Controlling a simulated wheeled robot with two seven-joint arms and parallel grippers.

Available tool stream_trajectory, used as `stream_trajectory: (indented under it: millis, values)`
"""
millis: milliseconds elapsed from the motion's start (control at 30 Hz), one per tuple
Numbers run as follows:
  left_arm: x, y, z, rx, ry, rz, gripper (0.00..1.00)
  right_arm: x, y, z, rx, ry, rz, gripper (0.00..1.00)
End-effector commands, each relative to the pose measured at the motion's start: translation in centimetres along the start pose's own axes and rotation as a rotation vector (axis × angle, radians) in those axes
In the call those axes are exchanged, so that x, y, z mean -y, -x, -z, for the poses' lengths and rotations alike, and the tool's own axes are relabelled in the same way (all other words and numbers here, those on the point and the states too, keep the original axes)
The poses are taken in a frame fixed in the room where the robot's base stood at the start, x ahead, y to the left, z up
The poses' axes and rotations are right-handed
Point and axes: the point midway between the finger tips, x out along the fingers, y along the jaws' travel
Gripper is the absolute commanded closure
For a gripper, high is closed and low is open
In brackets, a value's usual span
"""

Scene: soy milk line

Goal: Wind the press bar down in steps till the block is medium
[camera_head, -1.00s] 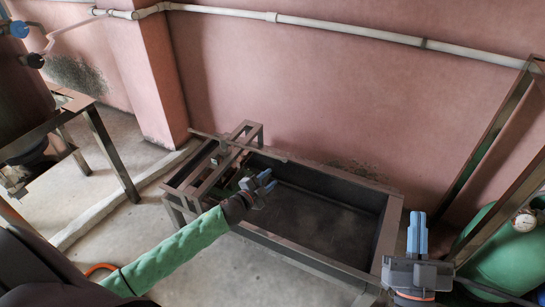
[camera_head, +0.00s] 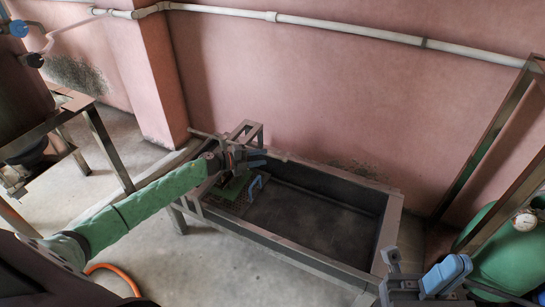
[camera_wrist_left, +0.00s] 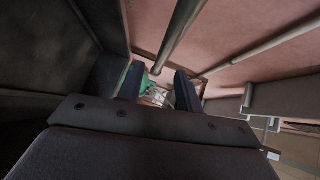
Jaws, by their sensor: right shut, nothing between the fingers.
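The press frame (camera_head: 246,129) of dark metal stands at the left end of the long sunken tank (camera_head: 330,185). A thin pale bar (camera_head: 200,133) runs across it, partly hidden by my left arm. In the left wrist view a long bar (camera_wrist_left: 180,32) runs down toward the space between my fingers. My left gripper (camera_head: 262,158) is at the press, beside the bar; its fingers are apart in the left wrist view (camera_wrist_left: 158,88). A green piece (camera_head: 232,188) lies under the gripper on a perforated plate. The block's thickness is hidden. My right gripper (camera_head: 456,268) is shut and empty at lower right.
A blue handle-like part (camera_head: 255,187) stands at the tank's left inside. A green cylinder with a gauge (camera_head: 500,240) and a slanting metal post (camera_head: 490,150) stand at right. A pink wall (camera_head: 350,95) is close behind the tank. The tank's right part is empty.

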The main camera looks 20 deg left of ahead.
Motion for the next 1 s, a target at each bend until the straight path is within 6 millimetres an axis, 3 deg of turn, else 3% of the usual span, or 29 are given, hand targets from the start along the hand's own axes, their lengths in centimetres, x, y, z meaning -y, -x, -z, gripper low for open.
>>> stream_trajectory:
  millis: [333, 767, 933, 1000]
  values:
    - [0.1, -4.5, -0.1, 0.002, -0.001, 0.002, 0.65, 0.1, 0.3, -0.1, -0.003, -0.014, -0.006, 1.00]
    - [0.0, -5.4, 0.0, 0.002, 0.000, 0.001, 0.65, 0.2, 0.3, -0.1, -0.003, -0.019, -0.007, 1.00]
    - [0.0, -5.4, 0.0, 0.002, 0.000, 0.001, 0.96, 0.2, 0.3, -0.1, -0.003, -0.018, -0.007, 1.00]
    - [0.0, -5.4, 0.0, 0.002, 0.000, 0.001, 1.00, 0.2, 0.3, -0.1, -0.003, -0.018, -0.007, 1.00]
